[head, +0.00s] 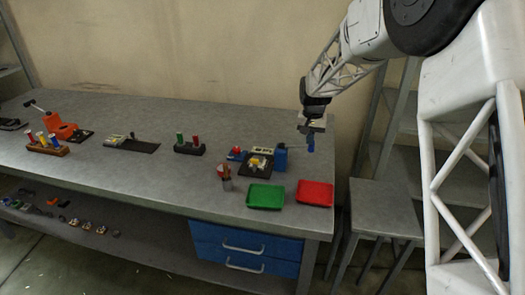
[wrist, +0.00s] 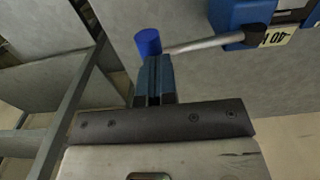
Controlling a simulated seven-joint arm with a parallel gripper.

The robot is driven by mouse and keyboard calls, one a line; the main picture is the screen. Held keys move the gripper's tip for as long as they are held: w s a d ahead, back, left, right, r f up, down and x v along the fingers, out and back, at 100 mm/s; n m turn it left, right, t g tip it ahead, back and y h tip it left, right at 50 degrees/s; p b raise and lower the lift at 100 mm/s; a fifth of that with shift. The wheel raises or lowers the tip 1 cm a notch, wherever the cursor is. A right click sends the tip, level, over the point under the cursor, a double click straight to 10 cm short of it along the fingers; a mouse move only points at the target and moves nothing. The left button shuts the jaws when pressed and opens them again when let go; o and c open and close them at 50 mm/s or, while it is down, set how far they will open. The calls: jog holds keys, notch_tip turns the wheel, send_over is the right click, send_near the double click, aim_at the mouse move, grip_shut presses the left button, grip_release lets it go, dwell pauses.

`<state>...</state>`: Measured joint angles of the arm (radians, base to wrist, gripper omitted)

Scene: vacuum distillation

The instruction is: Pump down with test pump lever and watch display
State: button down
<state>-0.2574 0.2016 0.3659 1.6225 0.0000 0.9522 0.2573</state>
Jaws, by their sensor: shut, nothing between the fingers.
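In the wrist view the test pump lever is a grey rod (wrist: 197,44) with a blue cylindrical grip (wrist: 148,42) at its end. It runs right to a blue body (wrist: 240,15) at the top edge. My gripper (wrist: 153,62) is shut and empty, its fingertips right by the blue grip; I cannot tell whether they touch. In the head view my gripper (head: 310,140) is above the right end of the bench, right of a blue pump body (head: 281,158). The lever is too small to make out there. No readable display shows; a pale label is partly cut off in the wrist view.
On the grey bench (head: 120,185), a green tray (head: 266,196) and a red tray (head: 315,193) lie at the front right. A small black-based device (head: 256,163) stands left of the pump. Orange equipment (head: 66,130) is far left. A stool (head: 384,208) stands to the right.

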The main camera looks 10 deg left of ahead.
jog(key=shift+r, duration=1.5)
jog(key=shift+f, duration=4.3)
jog(key=shift+r, duration=4.3)
jog(key=shift+f, duration=0.1)
jog(key=shift+f, duration=4.25)
jog(key=shift+r, duration=4.55)
